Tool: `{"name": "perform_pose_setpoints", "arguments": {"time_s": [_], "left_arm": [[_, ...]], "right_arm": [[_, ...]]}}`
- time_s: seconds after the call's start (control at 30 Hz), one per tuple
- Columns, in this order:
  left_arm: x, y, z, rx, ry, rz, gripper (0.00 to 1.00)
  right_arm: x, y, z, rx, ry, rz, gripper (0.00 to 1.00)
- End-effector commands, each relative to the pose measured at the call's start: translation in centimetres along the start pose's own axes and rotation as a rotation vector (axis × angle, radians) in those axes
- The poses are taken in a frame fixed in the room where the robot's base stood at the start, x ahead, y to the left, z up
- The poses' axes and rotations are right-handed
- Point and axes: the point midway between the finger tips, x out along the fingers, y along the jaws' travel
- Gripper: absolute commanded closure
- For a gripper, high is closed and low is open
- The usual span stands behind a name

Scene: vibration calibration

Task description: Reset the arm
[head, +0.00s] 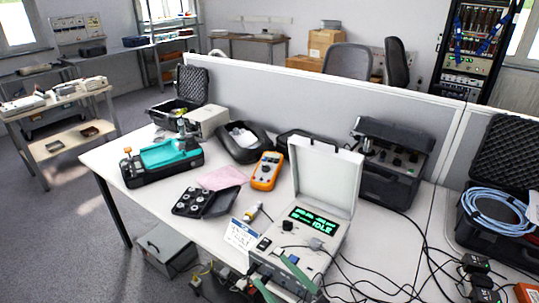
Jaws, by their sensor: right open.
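My right gripper (268,268) reaches in from the bottom edge, its two green fingers apart. It is open with nothing seen held between the fingertips. It is over the front of the grey calibrator case (303,240), whose lid stands open and whose green display reads IDLE. I cannot tell whether the fingers touch the case. My left gripper is not in view.
The white table (150,215) also bears a teal device (170,154), an orange multimeter (266,171), a black tray (205,202) and a pink cloth (222,177). Black cables run at the lower right. A grey partition (290,98) closes the back. A blue cable coil (497,211) lies right.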

Motion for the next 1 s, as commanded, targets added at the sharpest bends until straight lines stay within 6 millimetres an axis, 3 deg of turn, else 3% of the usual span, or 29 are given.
{"name": "perform_pose_setpoints", "arguments": {"time_s": [0.1,0.2,0.3,0.43,0.6,1.0], "left_arm": [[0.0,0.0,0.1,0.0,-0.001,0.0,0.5],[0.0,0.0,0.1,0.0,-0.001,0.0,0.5],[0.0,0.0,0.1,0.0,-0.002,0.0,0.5],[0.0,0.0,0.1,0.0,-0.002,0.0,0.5],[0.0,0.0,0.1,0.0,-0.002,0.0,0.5],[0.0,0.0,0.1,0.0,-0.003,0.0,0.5]], "right_arm": [[-6.0,2.0,6.6,0.123,-0.268,0.22,0.26],[-11.7,1.9,11.3,0.21,-0.494,0.329,0.26],[-17.2,0.6,14.7,0.288,-0.688,0.383,0.26],[-22.4,-1.5,17.0,0.364,-0.864,0.402,0.26],[-25.4,-2.9,18.0,0.409,-0.96,0.399,0.26],[-25.5,-3.0,18.0,0.411,-0.965,0.397,0.26]]}}
